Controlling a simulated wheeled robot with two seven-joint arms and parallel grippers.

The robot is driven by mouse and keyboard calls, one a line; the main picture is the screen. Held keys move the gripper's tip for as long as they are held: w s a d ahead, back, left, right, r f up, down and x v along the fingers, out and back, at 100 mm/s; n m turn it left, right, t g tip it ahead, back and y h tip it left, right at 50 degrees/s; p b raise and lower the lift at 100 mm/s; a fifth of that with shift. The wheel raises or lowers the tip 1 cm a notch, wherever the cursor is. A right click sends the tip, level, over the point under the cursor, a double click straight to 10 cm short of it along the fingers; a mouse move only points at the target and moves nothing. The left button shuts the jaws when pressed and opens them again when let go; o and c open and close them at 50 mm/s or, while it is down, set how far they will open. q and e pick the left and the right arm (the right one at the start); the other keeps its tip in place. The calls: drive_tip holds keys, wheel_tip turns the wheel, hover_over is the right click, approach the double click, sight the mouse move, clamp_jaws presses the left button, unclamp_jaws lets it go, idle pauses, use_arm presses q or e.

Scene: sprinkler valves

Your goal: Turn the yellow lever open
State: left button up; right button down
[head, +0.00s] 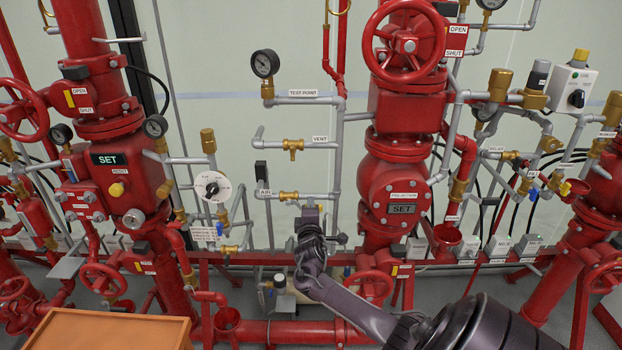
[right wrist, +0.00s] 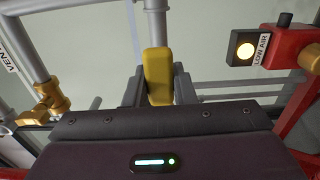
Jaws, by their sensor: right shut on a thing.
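The yellow lever (right wrist: 158,76) stands upright in the middle of the right wrist view, below a grey pipe. My right gripper (right wrist: 158,92) is shut on it, with one dark finger on each side. In the head view my right gripper (head: 309,212) is at the pipe run labelled AIR, low in the middle, and it hides the lever there. My left gripper is in neither view.
Brass AIR fittings (head: 288,196) lie just left of my right gripper. A large red valve body (head: 395,185) stands close on the right. A LOW AIR lamp (right wrist: 245,48) shows in the wrist view. An orange-brown surface (head: 100,330) fills the lower left.

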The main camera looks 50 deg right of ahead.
drive_tip(key=c, duration=1.2)
unclamp_jaws()
drive_tip(key=b+v, duration=0.1)
drive_tip(key=v, duration=0.6)
drive_tip(key=shift+s+a, duration=0.2)
drive_tip(key=shift+a, duration=0.1)
